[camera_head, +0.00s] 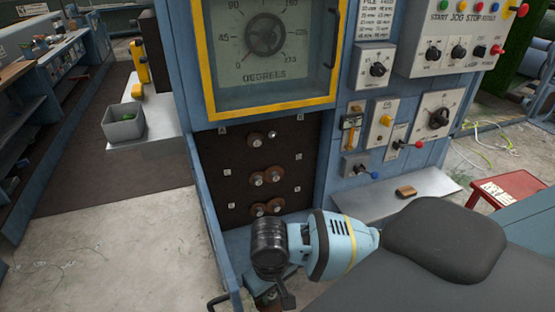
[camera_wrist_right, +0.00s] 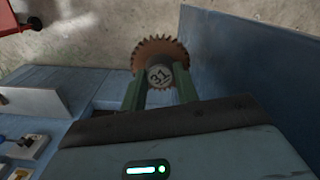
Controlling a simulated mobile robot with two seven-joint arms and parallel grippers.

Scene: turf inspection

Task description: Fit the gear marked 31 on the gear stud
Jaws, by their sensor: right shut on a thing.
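The brown toothed gear marked 31 (camera_wrist_right: 160,50) shows in the right wrist view, with its number on a pale hub facing the camera. My right gripper (camera_wrist_right: 162,77) is shut on the gear by its hub, between two green fingers. In the head view my right arm reaches in at the lower middle, and the gripper (camera_head: 268,296) is mostly hidden below the wrist. The dark panel (camera_head: 240,158) bears several studs with round brown parts, in three rows. I cannot tell which one is the gear stud. My left gripper is not in view.
Above the panel is a yellow-framed dial window (camera_head: 265,45). A blue side wall (camera_head: 205,200) bounds the panel's left. Switches and a grey shelf (camera_head: 395,196) are to the right. A grey bin (camera_head: 123,123) stands at left. A red stool (camera_head: 508,188) stands far right.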

